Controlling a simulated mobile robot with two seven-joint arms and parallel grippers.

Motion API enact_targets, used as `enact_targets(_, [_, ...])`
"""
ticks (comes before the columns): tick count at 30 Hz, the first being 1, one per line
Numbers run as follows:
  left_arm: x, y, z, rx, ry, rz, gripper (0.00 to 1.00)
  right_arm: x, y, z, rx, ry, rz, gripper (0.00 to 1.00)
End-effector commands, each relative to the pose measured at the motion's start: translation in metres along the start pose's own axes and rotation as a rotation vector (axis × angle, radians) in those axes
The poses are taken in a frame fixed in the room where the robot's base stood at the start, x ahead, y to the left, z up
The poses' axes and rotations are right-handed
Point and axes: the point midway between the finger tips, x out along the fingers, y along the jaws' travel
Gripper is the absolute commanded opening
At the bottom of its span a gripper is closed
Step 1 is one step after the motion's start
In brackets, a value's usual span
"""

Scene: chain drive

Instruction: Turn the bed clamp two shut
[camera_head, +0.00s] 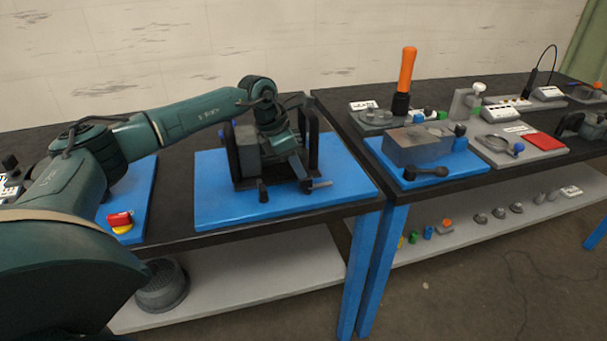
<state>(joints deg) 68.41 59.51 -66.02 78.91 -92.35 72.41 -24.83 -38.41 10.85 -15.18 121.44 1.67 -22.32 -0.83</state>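My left arm reaches in from the left to a dark fixture (242,157) on a blue board (222,213), on the left table. My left gripper (298,172) points down at the fixture's front right, among its black uprights. A short handle with a black knob (263,192) stands at the fixture's front. A metal rod (320,185) sticks out to the right, close to the gripper's fingers. I cannot tell which part is bed clamp two, or whether the fingers touch or hold anything. My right gripper is out of view.
The right table carries a grey block with a black-knobbed lever (428,173) on a blue board, an orange-handled tool (407,70) and a red pad (545,141). A red and yellow button (120,222) sits at the left. Small parts lie on the lower shelf (465,240).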

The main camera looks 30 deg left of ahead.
Motion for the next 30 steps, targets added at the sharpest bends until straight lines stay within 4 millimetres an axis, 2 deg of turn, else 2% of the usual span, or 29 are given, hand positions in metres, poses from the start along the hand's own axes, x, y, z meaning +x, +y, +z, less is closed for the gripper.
enact_targets(3, [0.021, -0.001, 0.0, 0.001, 0.001, -0.001, 0.36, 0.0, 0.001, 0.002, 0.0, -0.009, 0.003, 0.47])
enact_targets(9, [0.042, 0.0, 0.0, 0.0, 0.0, 0.0, 0.36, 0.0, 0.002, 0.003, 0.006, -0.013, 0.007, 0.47])
enact_targets(20, [0.047, 0.0, 0.001, 0.0, -0.001, 0.0, 0.36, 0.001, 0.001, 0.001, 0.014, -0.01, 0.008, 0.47])
enact_targets(30, [0.046, 0.0, 0.001, 0.0, -0.002, 0.0, 0.09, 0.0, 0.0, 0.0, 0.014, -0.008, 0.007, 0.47])
